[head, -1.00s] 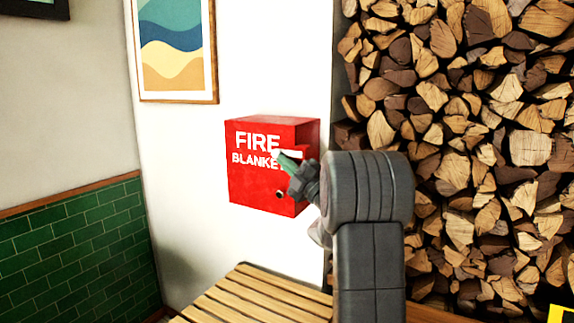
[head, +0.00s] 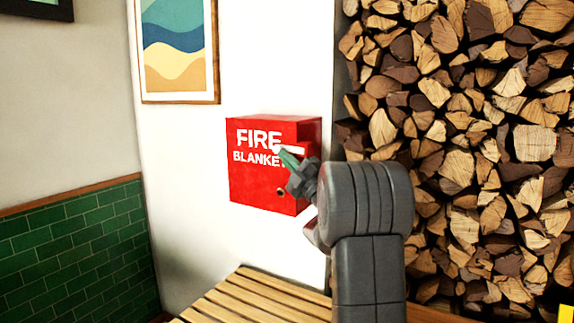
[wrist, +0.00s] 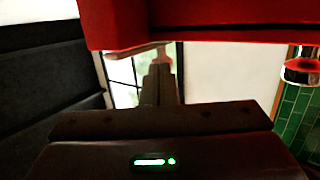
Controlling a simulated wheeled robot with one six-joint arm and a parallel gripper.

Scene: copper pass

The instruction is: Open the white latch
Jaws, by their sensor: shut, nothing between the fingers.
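A red box lettered FIRE BLANKET (head: 255,185) hangs on the white wall in the head view. The white latch (head: 294,150) is a short pale bar near the upper right of its front face. My gripper (head: 286,158) is at the latch, its green-tipped end just below and overlapping it in the picture. Whether they touch cannot be told. In the wrist view my gripper (wrist: 160,78) shows as shut, empty fingers just under the red box (wrist: 200,20). A pale pinkish strip shows by the fingertips; I cannot tell if it is the latch.
A small dark round fitting (head: 280,191) sits low on the box front. A slatted wooden bench (head: 255,300) stands below. Stacked firewood (head: 470,150) fills the right side, and a framed picture (head: 179,50) hangs at upper left.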

